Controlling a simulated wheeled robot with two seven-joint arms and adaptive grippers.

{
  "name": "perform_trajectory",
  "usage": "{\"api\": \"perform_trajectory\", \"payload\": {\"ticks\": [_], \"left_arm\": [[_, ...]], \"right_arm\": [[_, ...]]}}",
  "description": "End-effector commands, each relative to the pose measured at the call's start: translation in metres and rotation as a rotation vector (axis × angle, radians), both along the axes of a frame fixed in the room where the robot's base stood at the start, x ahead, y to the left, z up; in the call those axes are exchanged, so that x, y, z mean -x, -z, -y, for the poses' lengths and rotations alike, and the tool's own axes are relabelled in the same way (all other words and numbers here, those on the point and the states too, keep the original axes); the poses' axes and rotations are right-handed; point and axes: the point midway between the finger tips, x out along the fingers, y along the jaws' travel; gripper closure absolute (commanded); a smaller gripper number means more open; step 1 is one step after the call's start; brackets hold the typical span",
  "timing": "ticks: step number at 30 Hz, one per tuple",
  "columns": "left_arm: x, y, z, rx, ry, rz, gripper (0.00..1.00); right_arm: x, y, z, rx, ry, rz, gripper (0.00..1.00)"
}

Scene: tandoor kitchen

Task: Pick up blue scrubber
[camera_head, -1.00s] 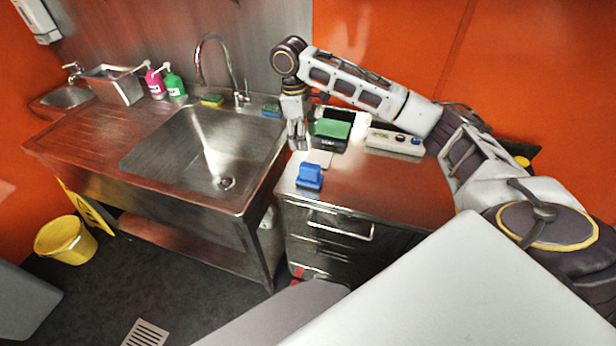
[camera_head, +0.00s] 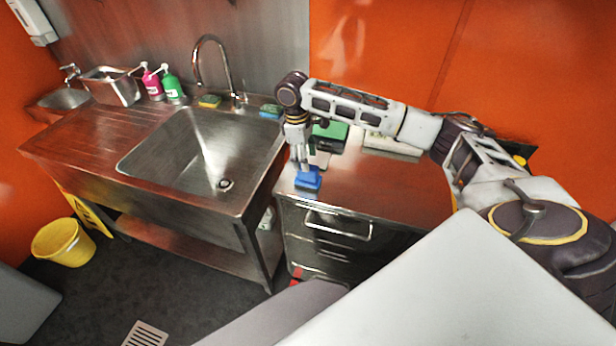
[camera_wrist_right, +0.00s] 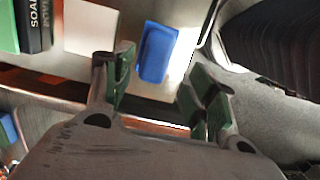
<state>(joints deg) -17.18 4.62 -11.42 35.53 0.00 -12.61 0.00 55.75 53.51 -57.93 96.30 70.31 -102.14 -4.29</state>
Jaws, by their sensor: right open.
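The blue scrubber (camera_head: 308,180) sits on the steel counter near its front left corner. In the right wrist view the blue scrubber (camera_wrist_right: 157,52) lies ahead of the fingertips, in the gap between them. My right gripper (camera_head: 303,165) points down just above and behind the scrubber, partly covering it in the head view. In the wrist view the right gripper (camera_wrist_right: 165,80) is open, with green-padded fingers apart and nothing held. I cannot tell whether a finger touches the scrubber. My left gripper is not in view.
A green-topped box (camera_head: 330,131) and a long white item (camera_head: 392,145) stand behind on the counter. A sink (camera_head: 215,160) adjoins at left, with sponges (camera_head: 209,101) and soap bottles (camera_head: 173,87) along its back. The counter's right part is clear.

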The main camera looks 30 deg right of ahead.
Motion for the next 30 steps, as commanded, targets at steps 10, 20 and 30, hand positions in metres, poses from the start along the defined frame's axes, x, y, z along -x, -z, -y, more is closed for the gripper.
{"api": "perform_trajectory", "payload": {"ticks": [10,20,30], "left_arm": [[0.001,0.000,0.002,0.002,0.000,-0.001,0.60],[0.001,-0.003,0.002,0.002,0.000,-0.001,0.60],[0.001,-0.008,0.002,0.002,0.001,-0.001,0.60]], "right_arm": [[0.001,0.007,0.001,0.001,0.000,-0.001,0.43],[0.001,0.017,0.004,0.001,0.001,-0.002,0.43],[0.003,0.052,0.012,0.000,0.000,-0.001,0.43]]}}
